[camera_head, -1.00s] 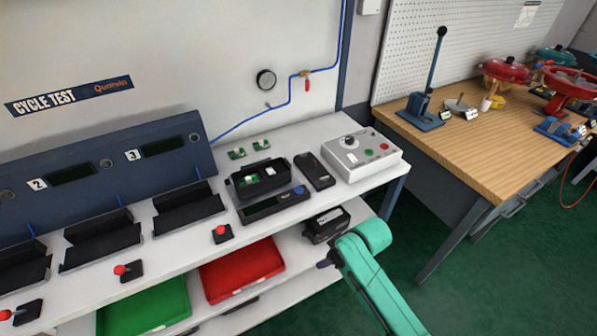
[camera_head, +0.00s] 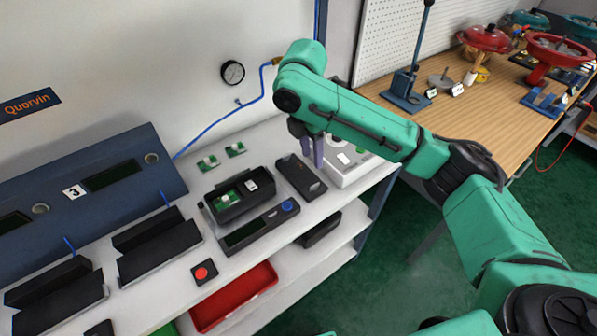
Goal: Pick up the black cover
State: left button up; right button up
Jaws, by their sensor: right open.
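The black cover (camera_head: 299,178) appears to be the flat dark oblong piece lying on the white bench, right of the open black housing (camera_head: 228,205). The housing has green circuit boards inside. My right gripper (camera_head: 314,155) hangs down from the teal arm, above and just behind the cover's right end. It is open and apart from the cover as far as I can see; the arm partly hides its fingers. My left gripper is not in view.
A black display unit (camera_head: 262,226) lies in front of the housing. Two small green boards (camera_head: 208,163) lie behind it. A red tray (camera_head: 235,297) sits on the lower shelf.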

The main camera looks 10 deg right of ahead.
aim_at(315, 185)
jog(key=f, duration=0.3)
jog(key=d+f+p, duration=0.1)
jog(key=f, duration=0.3)
jog(key=f+p, duration=0.1)
jog(key=f, duration=0.2)
jog(key=shift+d+f, duration=0.15)
jog(key=shift+f, duration=0.4)
grip_shut()
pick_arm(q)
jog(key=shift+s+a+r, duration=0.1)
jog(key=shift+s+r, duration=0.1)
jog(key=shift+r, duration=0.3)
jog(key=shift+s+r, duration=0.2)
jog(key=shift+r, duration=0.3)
